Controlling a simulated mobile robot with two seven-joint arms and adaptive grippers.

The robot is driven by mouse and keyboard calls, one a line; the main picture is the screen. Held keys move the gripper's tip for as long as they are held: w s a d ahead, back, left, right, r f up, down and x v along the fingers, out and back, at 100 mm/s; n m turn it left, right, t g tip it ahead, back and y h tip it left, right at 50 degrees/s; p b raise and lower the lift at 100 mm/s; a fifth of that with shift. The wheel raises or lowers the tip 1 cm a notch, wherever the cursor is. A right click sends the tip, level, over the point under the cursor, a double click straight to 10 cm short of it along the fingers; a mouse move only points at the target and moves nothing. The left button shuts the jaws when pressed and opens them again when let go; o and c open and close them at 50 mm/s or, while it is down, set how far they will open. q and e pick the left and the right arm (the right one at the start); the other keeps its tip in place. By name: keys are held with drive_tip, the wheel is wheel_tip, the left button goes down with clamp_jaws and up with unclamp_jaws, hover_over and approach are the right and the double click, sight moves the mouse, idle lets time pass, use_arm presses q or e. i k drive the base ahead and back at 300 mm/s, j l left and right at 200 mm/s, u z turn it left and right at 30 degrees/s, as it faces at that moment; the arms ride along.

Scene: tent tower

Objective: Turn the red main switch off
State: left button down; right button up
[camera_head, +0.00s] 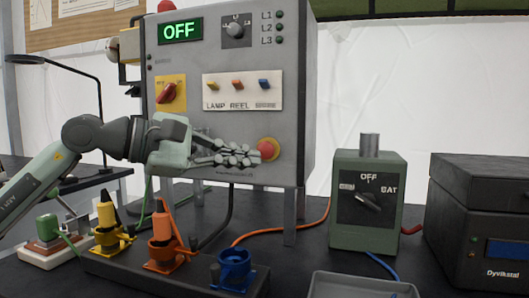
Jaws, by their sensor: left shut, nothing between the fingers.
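The grey control cabinet (220,60) stands in the middle. The red main switch (168,94) is a rotary handle on a yellow plate at the cabinet's left side; its handle looks tilted. The green display (180,31) above it reads OFF. My left gripper (254,156) comes in from the left, below and to the right of the main switch, in front of the lower panel. Its fingers are shut and empty, with the tips beside the red push button (268,149) on its yellow ring; I cannot tell whether they touch it. My right gripper is out of view.
The cabinet also has a black selector (236,31) and a lamp-reel toggle plate (243,92). A green box (367,200) with a knob and a black Dyvikstal case (480,210) stand to the right.

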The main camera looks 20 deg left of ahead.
sight(169, 94)
drive_tip(key=k+j, duration=0.25)
drive_tip(key=j, duration=0.15)
drive_tip(key=k+j, duration=0.25)
drive_tip(key=j, duration=0.15)
drive_tip(key=k+j, duration=0.55)
drive_tip(key=j, duration=0.25)
